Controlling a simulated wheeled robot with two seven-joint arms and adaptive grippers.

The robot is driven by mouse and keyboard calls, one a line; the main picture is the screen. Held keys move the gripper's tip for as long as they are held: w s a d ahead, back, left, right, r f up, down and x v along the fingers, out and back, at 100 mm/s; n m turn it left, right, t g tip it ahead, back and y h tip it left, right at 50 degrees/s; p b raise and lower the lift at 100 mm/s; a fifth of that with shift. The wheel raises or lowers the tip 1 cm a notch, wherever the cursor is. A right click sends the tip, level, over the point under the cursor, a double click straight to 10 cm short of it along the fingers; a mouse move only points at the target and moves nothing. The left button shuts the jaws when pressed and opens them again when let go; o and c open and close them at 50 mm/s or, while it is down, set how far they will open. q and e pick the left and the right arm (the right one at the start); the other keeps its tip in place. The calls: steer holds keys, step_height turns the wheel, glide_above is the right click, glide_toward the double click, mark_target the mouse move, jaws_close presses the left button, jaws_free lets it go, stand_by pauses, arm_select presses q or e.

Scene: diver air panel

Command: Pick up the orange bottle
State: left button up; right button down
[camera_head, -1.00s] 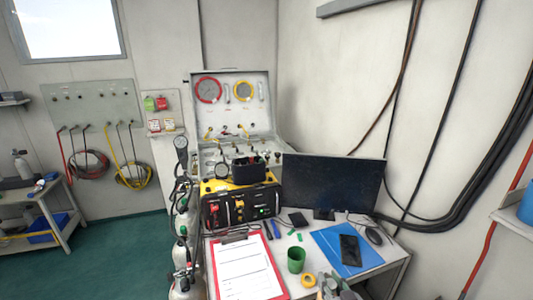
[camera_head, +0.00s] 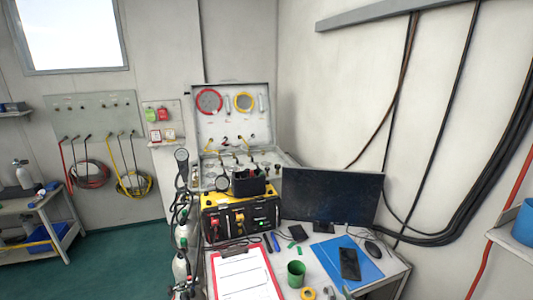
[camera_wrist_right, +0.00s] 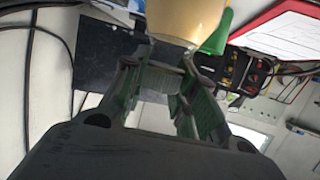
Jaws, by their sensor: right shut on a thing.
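In the right wrist view, the orange bottle (camera_wrist_right: 187,16) shows as a pale orange, rounded body at the top edge, at the fingertips of my right gripper (camera_wrist_right: 170,62). The green fingers are closed in on it, and most of the bottle is cut off by the frame. My left gripper is in neither view.
The open air panel case (camera_head: 231,122) stands behind. Gas cylinders stand left of the desk.

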steer(key=shift+a+r, duration=0.1)
steer(key=shift+r, duration=0.15)
steer(key=a+r+n+g+y, duration=0.1)
steer(key=a+r+n+y, duration=0.3)
steer(key=a+r, duration=0.3)
steer(key=s+a+r+n+g+y, duration=0.1)
steer(key=a+r+n+y, duration=0.3)
steer(key=r, duration=0.9)
steer(key=shift+a+r+g+y, duration=0.4)
steer(key=shift+a+g+y, duration=0.3)
steer(key=shift+a, duration=1.2)
